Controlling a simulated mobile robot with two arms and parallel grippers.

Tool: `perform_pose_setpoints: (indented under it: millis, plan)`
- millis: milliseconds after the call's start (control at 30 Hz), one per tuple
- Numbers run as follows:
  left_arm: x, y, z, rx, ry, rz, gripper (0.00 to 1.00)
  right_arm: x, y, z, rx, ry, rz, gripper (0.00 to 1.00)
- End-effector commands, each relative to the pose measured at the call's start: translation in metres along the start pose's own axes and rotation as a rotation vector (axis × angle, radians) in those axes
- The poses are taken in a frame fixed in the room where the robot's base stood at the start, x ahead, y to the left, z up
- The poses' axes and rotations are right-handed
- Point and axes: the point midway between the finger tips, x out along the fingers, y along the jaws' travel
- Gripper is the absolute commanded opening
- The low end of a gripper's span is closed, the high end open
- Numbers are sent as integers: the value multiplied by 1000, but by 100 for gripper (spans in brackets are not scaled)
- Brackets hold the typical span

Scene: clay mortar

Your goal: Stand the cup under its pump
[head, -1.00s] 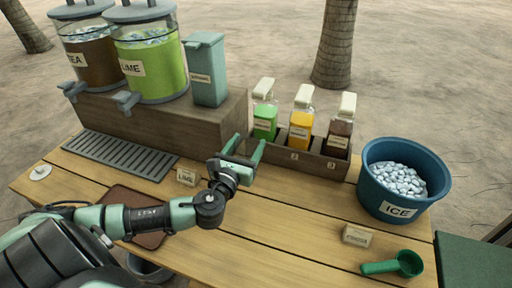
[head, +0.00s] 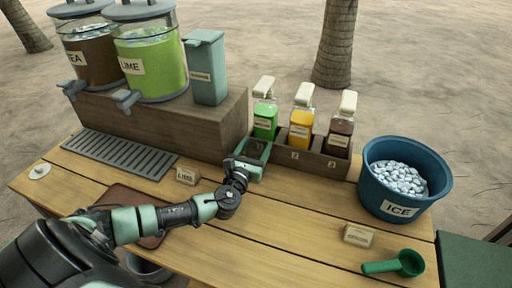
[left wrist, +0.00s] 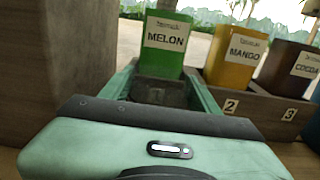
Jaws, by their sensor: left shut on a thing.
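My left gripper (head: 252,158) is close in front of the left end of the syrup rack, its fingers spread around a dark, seemingly see-through thing (left wrist: 160,93). I take this to be the cup; its outline is hard to make out, and no other cup shows. Right behind it stands the green melon bottle (head: 265,125) with a white pump top; it also shows in the left wrist view (left wrist: 163,58). The orange mango bottle (head: 300,128) and brown cocoa bottle (head: 340,133) stand to the right. Whether the cup touches the table is hidden. My right gripper is out of view.
The wooden rack (head: 312,162) shows numbers 2 and 3. A blue ice bucket (head: 397,208), a cocoa card (head: 358,235) and a green scoop (head: 408,264) are at right. Drink dispensers (head: 150,60) stand at back left. The table's middle front is clear.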

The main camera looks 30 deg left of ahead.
Motion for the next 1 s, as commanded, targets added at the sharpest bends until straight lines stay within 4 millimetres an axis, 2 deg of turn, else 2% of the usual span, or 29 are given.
perform_pose_setpoints:
  millis: [267,300,367,733,867,1000]
  plan:
    - [0,0,-4,0,0,0,0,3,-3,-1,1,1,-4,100]
    - [0,0,-2,0,0,0,70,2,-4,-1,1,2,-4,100]
    - [0,0,-2,0,0,0,83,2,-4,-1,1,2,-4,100]
    - [0,0,3,0,0,0,83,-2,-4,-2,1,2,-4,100]
    - [-18,0,-1,1,3,-2,83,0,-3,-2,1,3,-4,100]
    - [-48,0,-2,1,5,-2,83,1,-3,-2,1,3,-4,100]
